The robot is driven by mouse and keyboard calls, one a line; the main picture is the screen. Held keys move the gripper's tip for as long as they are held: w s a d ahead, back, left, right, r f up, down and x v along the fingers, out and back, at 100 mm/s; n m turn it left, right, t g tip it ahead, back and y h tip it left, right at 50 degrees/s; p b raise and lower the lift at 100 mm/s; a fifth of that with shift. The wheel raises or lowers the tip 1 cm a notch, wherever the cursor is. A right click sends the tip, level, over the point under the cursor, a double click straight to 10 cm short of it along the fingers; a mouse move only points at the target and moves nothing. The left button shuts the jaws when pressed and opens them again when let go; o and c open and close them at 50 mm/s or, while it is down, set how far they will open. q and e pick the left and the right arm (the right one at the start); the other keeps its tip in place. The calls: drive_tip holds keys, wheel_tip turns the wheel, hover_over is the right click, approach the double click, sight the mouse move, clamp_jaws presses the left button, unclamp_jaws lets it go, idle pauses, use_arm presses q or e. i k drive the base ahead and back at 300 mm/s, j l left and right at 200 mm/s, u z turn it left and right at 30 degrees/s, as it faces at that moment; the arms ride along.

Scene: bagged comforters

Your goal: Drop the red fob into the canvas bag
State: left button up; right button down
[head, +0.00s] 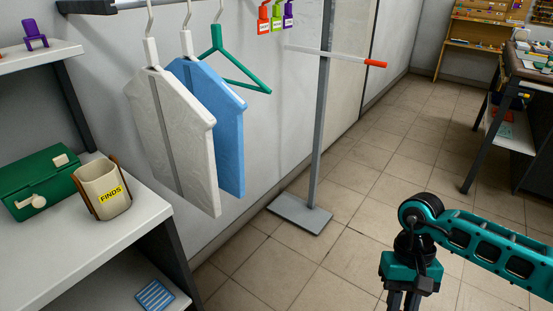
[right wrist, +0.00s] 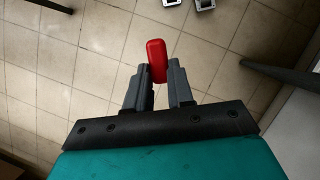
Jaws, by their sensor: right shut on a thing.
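The canvas bag (head: 103,197) is beige with brown handles and a yellow FINDS label. It stands open on the white shelf at the left of the head view. My right gripper (head: 404,300) hangs over the floor at the lower right, well away from the bag, its fingertips cut off by the frame edge. In the right wrist view my right gripper (right wrist: 159,78) is shut on the red fob (right wrist: 156,58), which sticks out past the fingertips. The fob is hidden in the head view. My left gripper is not in view.
A green box (head: 38,180) sits beside the bag on the white shelf (head: 60,262). Bagged comforters, white (head: 172,130) and blue (head: 222,120), hang from a rail between the bag and my right arm. A grey stand (head: 300,213) is on the floor. The tiled floor is otherwise clear there.

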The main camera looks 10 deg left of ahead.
sight(112, 203)
drive_tip(key=i+l+u, duration=0.15)
drive_tip(key=u, duration=0.2)
drive_tip(key=l+u, duration=0.35)
drive_tip(key=u, duration=1.3)
drive_tip(key=i+l, duration=0.05)
